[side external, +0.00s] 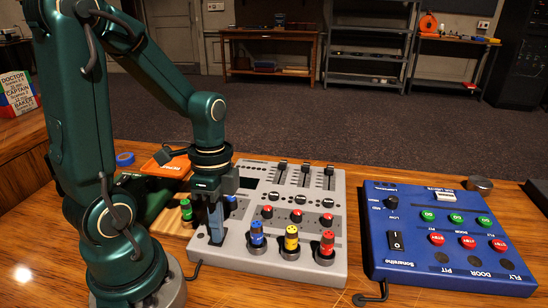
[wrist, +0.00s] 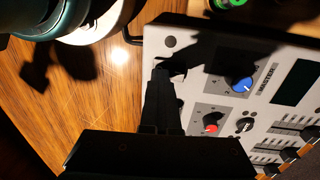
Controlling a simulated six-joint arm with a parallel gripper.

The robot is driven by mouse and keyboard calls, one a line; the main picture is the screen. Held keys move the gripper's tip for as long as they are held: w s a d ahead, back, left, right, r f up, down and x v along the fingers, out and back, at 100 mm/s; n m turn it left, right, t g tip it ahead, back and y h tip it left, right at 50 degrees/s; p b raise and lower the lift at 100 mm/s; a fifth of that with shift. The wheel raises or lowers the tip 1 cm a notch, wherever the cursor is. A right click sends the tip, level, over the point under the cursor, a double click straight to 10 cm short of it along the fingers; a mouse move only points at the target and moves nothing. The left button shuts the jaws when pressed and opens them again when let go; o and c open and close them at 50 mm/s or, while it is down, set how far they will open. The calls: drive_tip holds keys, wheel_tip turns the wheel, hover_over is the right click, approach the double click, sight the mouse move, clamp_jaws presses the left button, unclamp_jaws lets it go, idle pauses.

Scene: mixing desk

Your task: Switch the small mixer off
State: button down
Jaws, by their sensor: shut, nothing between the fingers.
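The small mixer is the light grey desk (side external: 262,185) on the wooden table, with faders at its far side and coloured knobs nearer. It also shows in the wrist view (wrist: 200,158), with a blue knob (wrist: 243,84) and a red knob (wrist: 210,128) close by. My gripper (side external: 216,240) points down over the mixer's left part, near its front left corner. In the wrist view my gripper (wrist: 166,70) is shut and empty, its tips at the mixer's edge. Gripper and shadow cover that spot; I cannot make out a power switch there or whether the tips touch.
A blue panel (side external: 450,285) with green and red buttons and a black rocker switch (side external: 396,240) stands to the right. Blue, yellow and red capped plugs (side external: 291,240) stand along the mixer's front. An orange tray (side external: 166,166) lies behind my arm. Bare table lies in front.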

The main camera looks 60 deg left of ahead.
sight(225, 229)
drive_tip(key=shift+f, duration=0.15)
drive_tip(key=shift+w+a, duration=0.5)
drive_tip(key=shift+a, duration=0.1)
drive_tip(key=shift+r, duration=0.25)
wheel_tip(225, 229, up, 14)
drive_tip(key=w+a, duration=0.1)
drive_tip(key=shift+a+f, duration=0.15)
idle(0.3)
drive_tip(key=shift+s+d, duration=0.5)
